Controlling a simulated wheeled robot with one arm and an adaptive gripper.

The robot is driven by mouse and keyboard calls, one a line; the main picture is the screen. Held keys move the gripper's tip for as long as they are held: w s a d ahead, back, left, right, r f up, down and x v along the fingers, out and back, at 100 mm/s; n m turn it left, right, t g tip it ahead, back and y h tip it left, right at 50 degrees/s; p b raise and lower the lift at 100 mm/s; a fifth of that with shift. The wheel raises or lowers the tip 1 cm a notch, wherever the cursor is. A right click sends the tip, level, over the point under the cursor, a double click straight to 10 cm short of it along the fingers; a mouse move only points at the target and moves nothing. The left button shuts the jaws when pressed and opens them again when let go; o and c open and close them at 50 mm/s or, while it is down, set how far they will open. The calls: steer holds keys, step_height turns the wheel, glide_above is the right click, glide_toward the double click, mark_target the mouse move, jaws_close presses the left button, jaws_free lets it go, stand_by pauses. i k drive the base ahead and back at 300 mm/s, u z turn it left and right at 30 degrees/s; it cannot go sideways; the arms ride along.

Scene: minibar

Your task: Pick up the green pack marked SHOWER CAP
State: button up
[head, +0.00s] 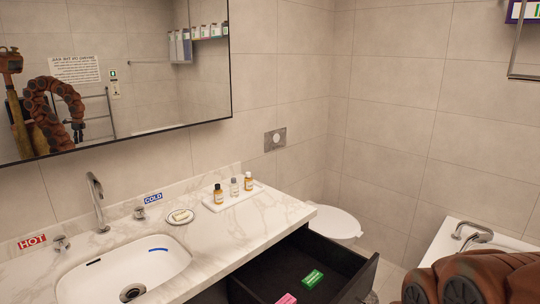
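A small green pack (313,279) with pale marking lies in the open dark drawer (268,267) under the counter, towards its right side. The marking is too small to read. A pink pack (286,298) lies nearer in the same drawer, to its left, cut by the bottom edge of the picture. My brown arm fills the bottom right corner, right of the drawer.
The marble counter (240,229) has a sink (125,268), a tap (97,203), a soap dish (181,217) and a white tray (233,203) with 3 bottles. A toilet (336,223) stands behind the drawer. A bathtub (447,240) is at right. The mirror (150,60) hangs left.

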mark_target(309, 281)
steer(key=u, duration=0.45)
steer(key=i, duration=0.95)
steer(key=z, duration=0.45)
